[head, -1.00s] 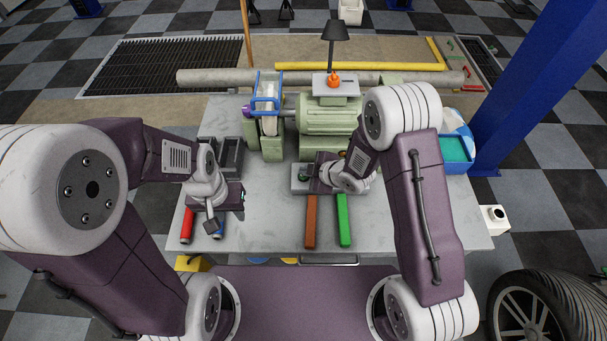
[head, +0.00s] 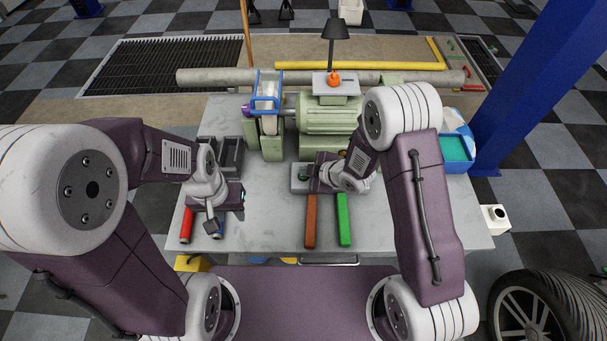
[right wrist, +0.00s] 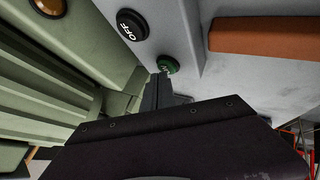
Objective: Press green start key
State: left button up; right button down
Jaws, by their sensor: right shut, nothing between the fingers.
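The green start key (right wrist: 168,64) is a small round button with pale lettering on a grey control box (head: 299,187) on the table. In the right wrist view my right gripper (right wrist: 162,78) is shut and empty, its dark fingertips overlapping the key's near edge; I cannot tell whether they touch it. A black OFF button (right wrist: 132,25) sits beside the green key. In the head view my right gripper (head: 310,178) is over the control box, and the wrist partly hides it. My left gripper (head: 210,222) hangs over the table's left side; its opening is unclear.
A green grinder motor (head: 328,118) stands behind the control box. A brown bar (head: 311,222) and a green bar (head: 344,220) lie in front. A red cylinder (head: 187,226) lies near my left gripper. A blue bin (head: 457,152) stands at the right.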

jog(key=shift+f, duration=0.35)
jog(key=shift+r, duration=0.5)
notch_tip(320, 180, up, 6)
jog(key=p, duration=0.5)
dwell(0.4)
